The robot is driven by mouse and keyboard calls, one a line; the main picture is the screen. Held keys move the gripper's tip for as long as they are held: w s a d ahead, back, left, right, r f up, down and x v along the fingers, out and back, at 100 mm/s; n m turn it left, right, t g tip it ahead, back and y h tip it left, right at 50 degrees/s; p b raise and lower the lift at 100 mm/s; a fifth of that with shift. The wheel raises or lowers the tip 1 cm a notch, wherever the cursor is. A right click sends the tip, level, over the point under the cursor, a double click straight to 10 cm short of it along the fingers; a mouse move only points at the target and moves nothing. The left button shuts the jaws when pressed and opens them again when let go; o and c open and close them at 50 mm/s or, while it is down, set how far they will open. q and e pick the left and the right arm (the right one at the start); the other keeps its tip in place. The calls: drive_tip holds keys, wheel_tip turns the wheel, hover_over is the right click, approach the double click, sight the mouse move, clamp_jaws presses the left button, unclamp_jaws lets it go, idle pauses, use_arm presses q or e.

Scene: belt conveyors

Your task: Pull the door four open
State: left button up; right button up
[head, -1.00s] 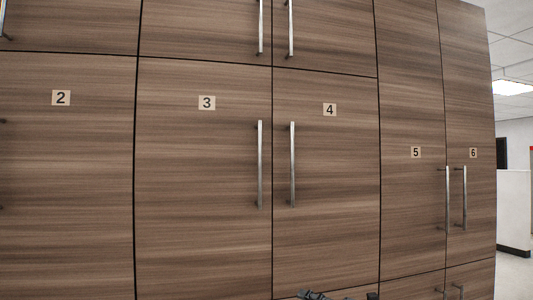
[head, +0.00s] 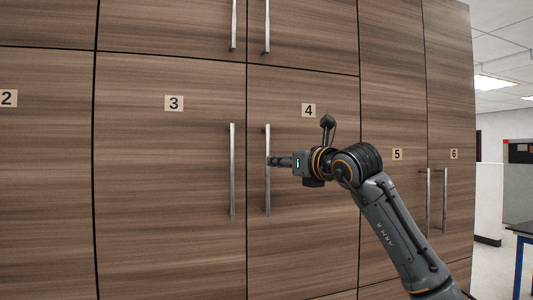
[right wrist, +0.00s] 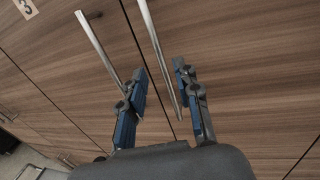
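Door four (head: 310,230) is a shut brown wood-grain cabinet door with a "4" label (head: 308,110). Its upright metal handle (head: 267,195) runs along the door's left edge, and it also shows in the right wrist view (right wrist: 152,38). My right gripper (head: 272,161) is at mid-height of this handle in the head view. In the right wrist view my right gripper (right wrist: 159,68) is open, with door four's handle between its two fingers and a gap on each side. My left gripper is not in view.
Door three (head: 170,210) and its handle (head: 232,170) are close on the left; that handle lies just outside the left finger in the wrist view. Doors five (head: 397,200) and six (head: 453,200) are to the right. A blue-legged table (head: 520,240) stands at far right.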

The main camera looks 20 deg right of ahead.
drive_tip(key=p+x, duration=0.3)
drive_tip(key=x, duration=0.4)
drive_tip(key=shift+w, duration=0.25)
clamp_jaws()
